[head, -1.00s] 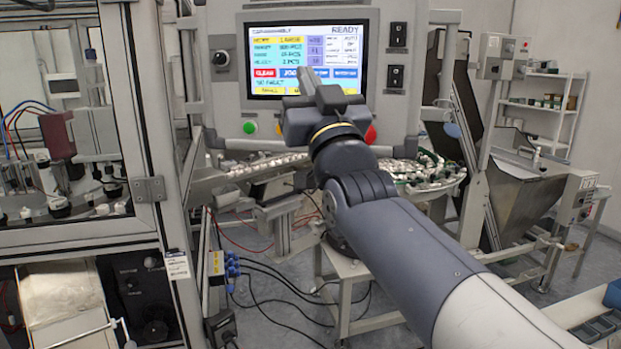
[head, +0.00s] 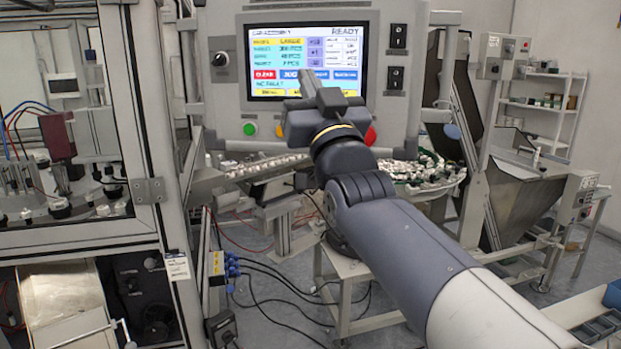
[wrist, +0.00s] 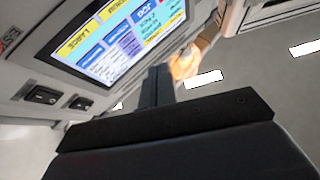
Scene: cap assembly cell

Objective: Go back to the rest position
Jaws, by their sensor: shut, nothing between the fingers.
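My gripper (head: 308,84) is shut and empty. In the head view it is raised in front of the control panel (head: 240,70), with its fingertips over the lower part of the lit screen (head: 340,45). I cannot tell from this view how far it is from the panel. In the wrist view the shut fingers (wrist: 158,86) point away from the camera, with the screen (wrist: 112,38) at upper left. The screen reads READY at the top right, with rows of coloured buttons.
A parts bowl (head: 430,172) stands behind my arm. A framed machine (head: 147,100) stands at left, a steel hopper (head: 520,180) at right. Cables lie on the floor.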

